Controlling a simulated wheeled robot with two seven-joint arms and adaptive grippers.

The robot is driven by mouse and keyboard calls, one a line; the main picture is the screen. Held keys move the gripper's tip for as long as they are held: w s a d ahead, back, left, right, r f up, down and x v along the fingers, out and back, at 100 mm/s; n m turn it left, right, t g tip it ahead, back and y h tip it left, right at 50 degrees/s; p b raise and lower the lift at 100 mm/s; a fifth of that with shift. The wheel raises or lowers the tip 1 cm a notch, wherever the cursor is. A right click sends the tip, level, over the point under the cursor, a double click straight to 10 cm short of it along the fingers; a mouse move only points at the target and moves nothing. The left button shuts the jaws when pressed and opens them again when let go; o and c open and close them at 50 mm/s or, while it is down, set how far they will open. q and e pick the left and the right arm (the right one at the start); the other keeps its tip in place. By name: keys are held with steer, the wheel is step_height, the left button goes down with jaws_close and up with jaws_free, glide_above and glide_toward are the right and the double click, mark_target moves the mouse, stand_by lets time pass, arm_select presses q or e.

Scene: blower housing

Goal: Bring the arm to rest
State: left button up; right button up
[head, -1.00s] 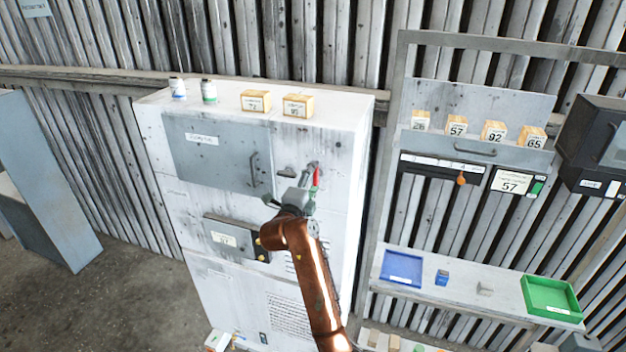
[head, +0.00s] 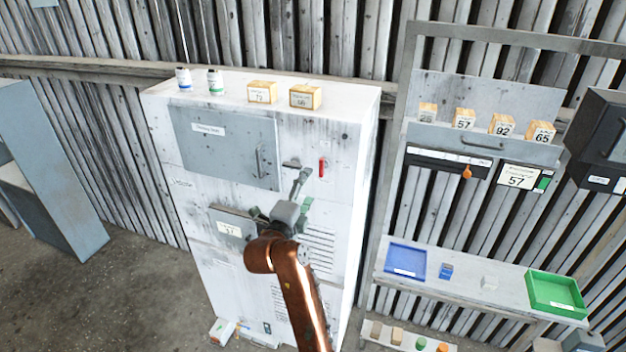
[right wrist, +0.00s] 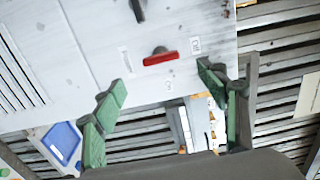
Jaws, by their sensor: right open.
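My right arm reaches up from the bottom of the head view. Its gripper (head: 282,209) is in front of the white cabinet (head: 345,150), below and left of a red handle (head: 322,167). In the right wrist view the gripper (right wrist: 160,81) has its green-padded fingers spread wide with nothing between them. The red handle (right wrist: 160,59) shows beyond the fingertips, apart from them. The arm and gripper hide part of the cabinet front. My left gripper is not in view.
The cabinet has a grey door (head: 225,150) and a smaller labelled panel (head: 230,225). Bottles and yellow boxes (head: 305,97) stand on top. At right, a shelf (head: 460,283) bears a blue tray (head: 405,262) and a green tray (head: 556,292). Floor at left is clear.

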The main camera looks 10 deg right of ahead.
steer(key=shift+v, duration=0.95)
